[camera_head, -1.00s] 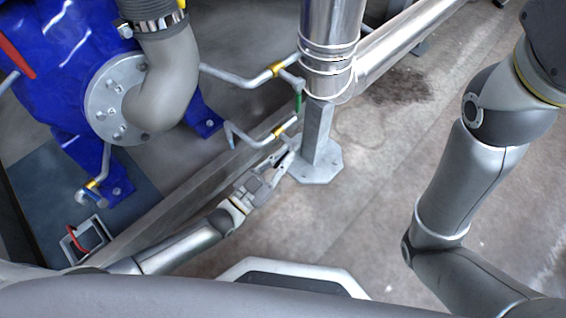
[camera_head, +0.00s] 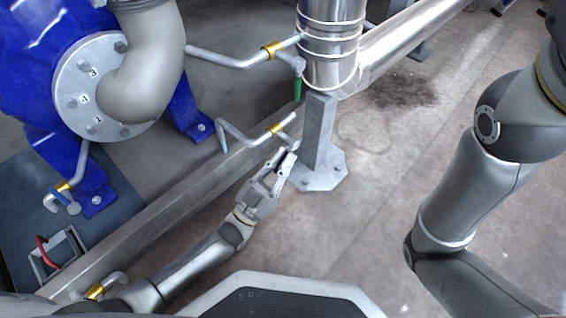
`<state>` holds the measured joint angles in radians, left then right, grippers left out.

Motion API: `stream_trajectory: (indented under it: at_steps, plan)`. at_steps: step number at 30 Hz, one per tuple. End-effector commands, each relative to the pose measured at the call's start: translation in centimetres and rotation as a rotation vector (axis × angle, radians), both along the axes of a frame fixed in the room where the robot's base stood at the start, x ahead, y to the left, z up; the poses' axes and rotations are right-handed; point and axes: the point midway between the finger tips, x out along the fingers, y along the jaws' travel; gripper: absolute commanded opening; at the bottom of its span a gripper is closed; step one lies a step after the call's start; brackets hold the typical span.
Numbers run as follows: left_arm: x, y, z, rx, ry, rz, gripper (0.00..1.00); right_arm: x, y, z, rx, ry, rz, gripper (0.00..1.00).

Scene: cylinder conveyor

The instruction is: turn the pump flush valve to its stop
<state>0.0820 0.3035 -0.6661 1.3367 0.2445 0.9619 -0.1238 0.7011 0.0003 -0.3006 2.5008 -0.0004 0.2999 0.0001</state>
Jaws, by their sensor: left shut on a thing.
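A thin grey pipe with a brass-coloured fitting (camera_head: 280,127) ends in a small valve (camera_head: 291,142) beside the foot of the steel post. My left gripper (camera_head: 286,157) reaches up to this valve from below and is shut on its handle. The fingers cover most of the handle, so its colour and angle are hard to tell. My right arm stands at the right, but its gripper is outside the view.
A green-handled valve (camera_head: 297,88) hangs above on another thin pipe. The steel post (camera_head: 318,140) stands close right of my gripper. The blue pump (camera_head: 30,75) is at the left, a red handle (camera_head: 42,250) at the lower left. Floor at the right is clear.

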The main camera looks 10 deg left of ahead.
Motion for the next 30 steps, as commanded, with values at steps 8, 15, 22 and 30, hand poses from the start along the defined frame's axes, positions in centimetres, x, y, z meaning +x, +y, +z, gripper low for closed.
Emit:
stream_trajectory:
  at_steps: [8, 15, 22, 30]
  plan:
    - [-0.1, 0.0, -0.1, -0.004, -0.004, -0.001, 0.0, 0.0, 0.0, -0.1, 0.0, 0.0, 0.0, 0.36]
    - [-0.1, 0.0, -0.1, -0.003, -0.003, 0.0, 0.21, 0.0, 0.0, -0.1, 0.0, 0.0, 0.0, 0.36]
    - [-0.8, 0.5, -0.7, -0.002, 0.0, 0.0, 0.34, 0.2, 0.0, -0.1, 0.001, 0.005, 0.0, 0.36]
    - [-3.7, 2.6, -3.3, -0.001, 0.0, 0.001, 0.34, 0.1, 0.0, -0.1, 0.0, 0.003, 0.0, 0.36]
